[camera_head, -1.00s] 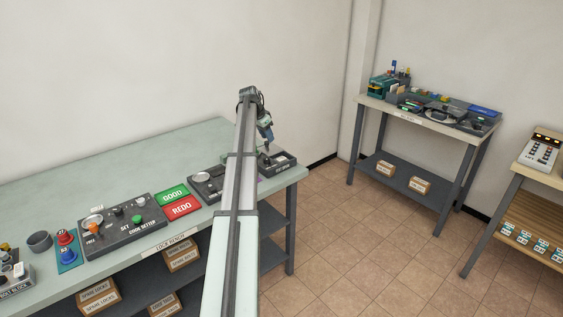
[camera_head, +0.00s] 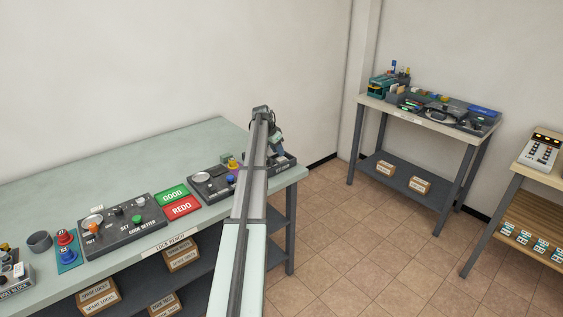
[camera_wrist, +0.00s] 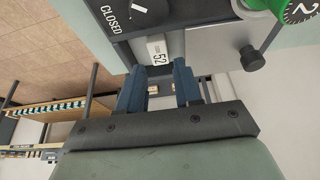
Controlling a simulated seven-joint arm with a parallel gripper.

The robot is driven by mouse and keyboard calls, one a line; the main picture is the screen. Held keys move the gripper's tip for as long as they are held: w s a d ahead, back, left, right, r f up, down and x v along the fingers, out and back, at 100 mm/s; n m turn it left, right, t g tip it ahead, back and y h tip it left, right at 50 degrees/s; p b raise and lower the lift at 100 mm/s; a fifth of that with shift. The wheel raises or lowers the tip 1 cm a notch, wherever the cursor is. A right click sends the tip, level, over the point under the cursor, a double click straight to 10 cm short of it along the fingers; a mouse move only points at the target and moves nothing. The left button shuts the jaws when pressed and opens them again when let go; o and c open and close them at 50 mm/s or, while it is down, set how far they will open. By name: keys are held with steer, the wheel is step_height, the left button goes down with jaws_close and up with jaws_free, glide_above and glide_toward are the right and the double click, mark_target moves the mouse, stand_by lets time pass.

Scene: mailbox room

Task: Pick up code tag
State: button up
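The code tag (camera_wrist: 157,50) is a small white piece marked 52, seen in the wrist view at a dark grey panel, just beyond my fingertips. My gripper (camera_wrist: 160,70) has its two blue fingers apart, one on each side of the tag's line, with visible gaps between them and the tag. The fingers look empty. In the head view my gripper (camera_head: 278,152) is low over the right end of the bench, partly behind my arm. The tag cannot be made out there.
On the lock bench (camera_head: 120,160) are GOOD (camera_head: 172,195) and REDO (camera_head: 182,208) pads and a control box (camera_head: 120,225). A side table (camera_head: 425,120) stands apart at right.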

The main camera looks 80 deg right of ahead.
mark_target(280, 159)
steer(key=shift+x, duration=2.3)
steer(key=shift+a, duration=0.1)
steer(key=shift+c, duration=0.5)
jaws_close()
